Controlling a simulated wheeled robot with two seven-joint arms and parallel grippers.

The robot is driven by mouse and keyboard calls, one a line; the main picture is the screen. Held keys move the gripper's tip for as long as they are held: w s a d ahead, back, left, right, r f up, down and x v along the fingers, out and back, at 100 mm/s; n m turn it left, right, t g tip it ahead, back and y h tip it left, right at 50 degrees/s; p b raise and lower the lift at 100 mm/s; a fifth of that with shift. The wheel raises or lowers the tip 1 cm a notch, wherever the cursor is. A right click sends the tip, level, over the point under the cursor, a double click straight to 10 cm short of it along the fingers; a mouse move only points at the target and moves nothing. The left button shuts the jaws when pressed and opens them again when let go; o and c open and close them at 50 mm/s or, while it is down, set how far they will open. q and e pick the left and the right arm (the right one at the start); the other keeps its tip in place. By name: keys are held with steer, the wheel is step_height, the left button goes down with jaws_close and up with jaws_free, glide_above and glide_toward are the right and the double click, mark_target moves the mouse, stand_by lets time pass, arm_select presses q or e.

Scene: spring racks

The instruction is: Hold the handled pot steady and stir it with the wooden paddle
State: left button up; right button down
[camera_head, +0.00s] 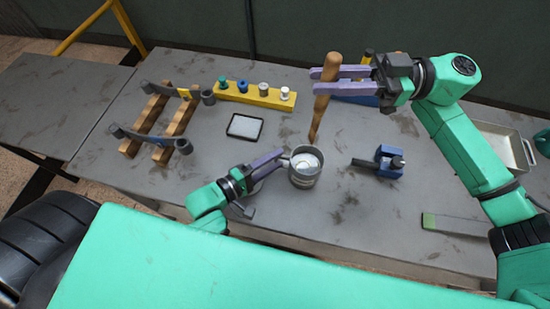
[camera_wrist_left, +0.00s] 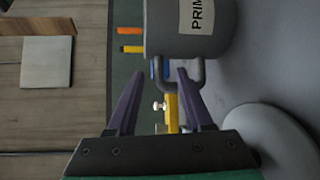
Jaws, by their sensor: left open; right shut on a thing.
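The grey metal pot (camera_head: 304,172) stands upright on the table with pale contents. In the left wrist view the pot (camera_wrist_left: 188,40) shows a label and a looped handle (camera_wrist_left: 197,78). My left gripper (camera_head: 282,158) is open at the pot's left side. In its wrist view the left gripper (camera_wrist_left: 160,76) has its fingertips by the handle, one overlapping it; I cannot tell whether they touch. The wooden paddle (camera_head: 322,105) is held near upright, slightly tilted, by my right gripper (camera_head: 328,80), shut on its upper part. The paddle's lower end appears outside the pot, above and behind it.
A yellow block with several coloured knobs (camera_head: 252,94) lies at the back. A small dark-rimmed tray (camera_head: 245,127) and a wooden rack (camera_head: 158,128) are to the left. A blue clamp-like tool (camera_head: 386,162) lies right of the pot. A metal pan (camera_head: 497,142) stands far right.

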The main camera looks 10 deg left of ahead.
arm_select(q)
steer(key=shift+w+d, duration=0.25)
jaws_close()
steer(key=shift+f, duration=0.1)
stand_by(1.2)
steer(key=shift+s, duration=0.1)
arm_select(e)
glide_above(314, 140)
steer(key=w, duration=0.1)
step_height(314, 140, down, 4)
steer(key=shift+w+f, duration=0.1)
steer(key=shift+f, duration=6.85)
